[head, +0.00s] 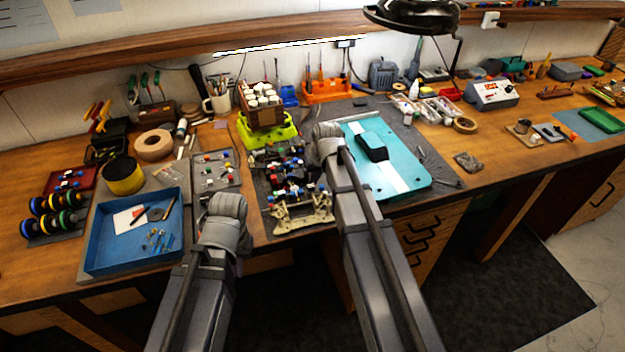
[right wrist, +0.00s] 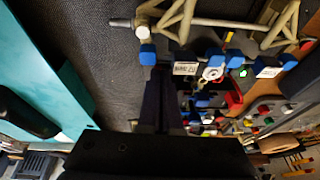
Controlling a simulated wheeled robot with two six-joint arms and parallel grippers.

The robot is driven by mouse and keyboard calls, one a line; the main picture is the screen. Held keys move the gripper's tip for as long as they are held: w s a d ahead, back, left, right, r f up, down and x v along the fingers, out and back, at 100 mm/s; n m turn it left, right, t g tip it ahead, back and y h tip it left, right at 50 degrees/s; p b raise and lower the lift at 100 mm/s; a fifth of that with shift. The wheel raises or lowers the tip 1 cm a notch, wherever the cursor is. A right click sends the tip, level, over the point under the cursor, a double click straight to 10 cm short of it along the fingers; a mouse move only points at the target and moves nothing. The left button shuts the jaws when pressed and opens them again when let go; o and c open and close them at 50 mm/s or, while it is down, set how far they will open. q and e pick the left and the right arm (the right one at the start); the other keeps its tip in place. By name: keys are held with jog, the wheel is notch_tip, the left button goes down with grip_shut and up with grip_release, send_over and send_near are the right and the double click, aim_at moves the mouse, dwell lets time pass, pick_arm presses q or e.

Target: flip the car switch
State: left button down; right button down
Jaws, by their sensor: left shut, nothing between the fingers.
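The car's open chassis (head: 290,180) lies on the dark mat in the middle of the bench, with blue, red and tan parts. It also shows in the right wrist view, with a tan suspension frame (right wrist: 180,20), blue blocks, a small green light (right wrist: 243,72) and a red part (right wrist: 233,95); I cannot tell which part is the switch. My right gripper (head: 325,142) is over the chassis's right side; its dark fingers (right wrist: 165,85) are together, with nothing visible between them. My left gripper (head: 228,207) is shut and empty, left of the chassis; its fingertips are mostly hidden.
The teal car body shell (head: 410,180) lies right of the chassis. A blue tray (head: 110,262) with small parts and a grey parts tray (head: 205,183) stand at left. A lime green car part (head: 262,138) with a box of white rolls stands behind the chassis.

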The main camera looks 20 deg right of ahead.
jog(key=shift+s+d+f+y+b, duration=0.25)
jog(key=shift+d+f+y+b, duration=0.15)
jog(key=shift+y, duration=0.4)
jog(key=shift+s+a, duration=0.1)
jog(key=shift+a, duration=0.05)
jog(key=shift+s+a, duration=0.15)
jog(key=shift+a, duration=0.45)
jog(key=shift+r, duration=0.1)
jog(key=shift+w+r+p, duration=0.25)
jog(key=shift+r+p, duration=0.3)
jog(key=shift+p, duration=0.25)
jog(key=w+d+p+v, duration=0.1)
jog(key=d+p+v, duration=0.1)
jog(key=p+v, duration=1)
jog(key=shift+d+r, duration=0.3)
jog(key=shift+r, duration=0.3)
